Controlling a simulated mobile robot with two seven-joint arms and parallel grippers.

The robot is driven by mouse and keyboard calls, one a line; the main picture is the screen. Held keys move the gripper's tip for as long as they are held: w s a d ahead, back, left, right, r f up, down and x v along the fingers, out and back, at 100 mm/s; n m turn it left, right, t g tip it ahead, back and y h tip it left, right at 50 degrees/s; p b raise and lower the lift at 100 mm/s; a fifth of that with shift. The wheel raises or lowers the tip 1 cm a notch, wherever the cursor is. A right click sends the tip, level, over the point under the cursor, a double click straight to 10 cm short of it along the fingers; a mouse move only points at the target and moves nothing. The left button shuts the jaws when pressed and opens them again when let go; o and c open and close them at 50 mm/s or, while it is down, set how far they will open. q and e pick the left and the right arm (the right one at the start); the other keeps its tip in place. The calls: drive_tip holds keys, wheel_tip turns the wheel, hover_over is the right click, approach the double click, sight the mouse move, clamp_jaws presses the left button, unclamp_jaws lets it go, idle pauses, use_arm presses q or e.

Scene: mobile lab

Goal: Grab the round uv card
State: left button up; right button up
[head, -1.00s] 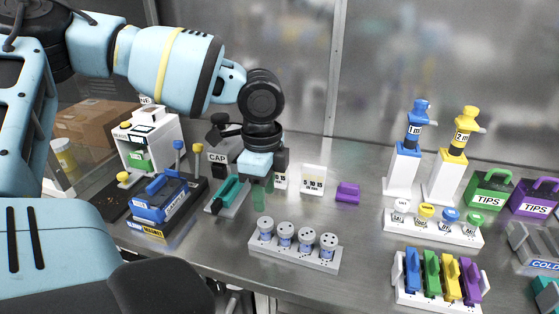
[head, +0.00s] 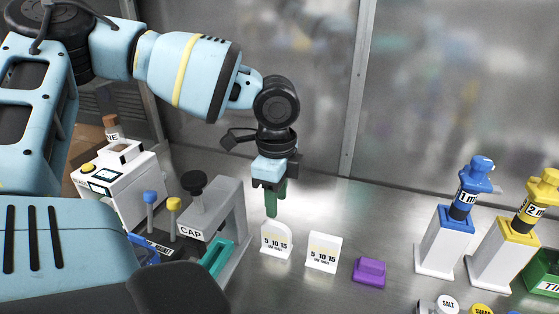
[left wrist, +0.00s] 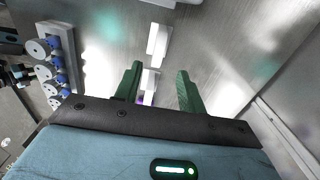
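The round uv card (head: 276,240) is a small white upright card with a rounded top and "5 10 15" on it. It stands on the metal bench, left of a square-topped white card (head: 323,252). My left gripper (head: 276,204) has green fingers pointing down. In the head view its tips appear just above the round card's top, with no visible contact. In the left wrist view the two fingers (left wrist: 158,82) are spread apart with nothing held between them. White card shapes show there, but I cannot tell which is the round one. My right gripper is out of view.
A grey CAP device (head: 212,215) stands close on the left, with a white machine (head: 118,180) beyond it. A purple block (head: 369,272) lies right of the cards. Blue (head: 462,205) and yellow (head: 523,220) dispensers stand further right. A wall rises behind.

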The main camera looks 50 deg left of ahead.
sight(276, 224)
use_arm(q)
drive_tip(key=shift+a, duration=0.1)
drive_tip(key=shift+s+f, duration=0.1)
drive_tip(key=shift+f, duration=0.1)
drive_tip(key=shift+f+b, duration=0.45)
drive_tip(key=shift+f, duration=3.2)
drive_tip(key=shift+s, duration=0.1)
drive_tip(key=shift+c, duration=0.3)
clamp_jaws()
